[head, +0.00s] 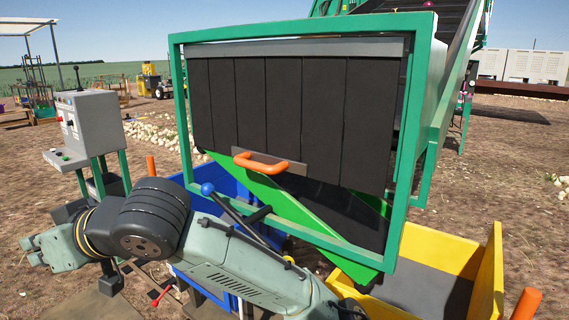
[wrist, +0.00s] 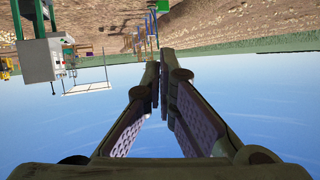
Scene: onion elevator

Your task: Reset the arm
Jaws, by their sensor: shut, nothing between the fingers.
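My gripper (wrist: 160,78) shows in the wrist view with its two long fingers brought together at the tips. It is shut and holds nothing; only sky and ground lie around it. The wrist view is upside down, with ground along the top and blue sky below. In the head view my arm (head: 235,265) lies folded low across the front left, its bent joint at the left edge side. I cannot make out the fingers in the head view.
A green-framed chute with black flaps (head: 290,110) and an orange handle (head: 260,163) stands close behind my arm. A blue bin (head: 215,180) is under it, a yellow bin (head: 490,275) at right. A grey control box (head: 95,125) stands left; it shows in the wrist view (wrist: 42,60).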

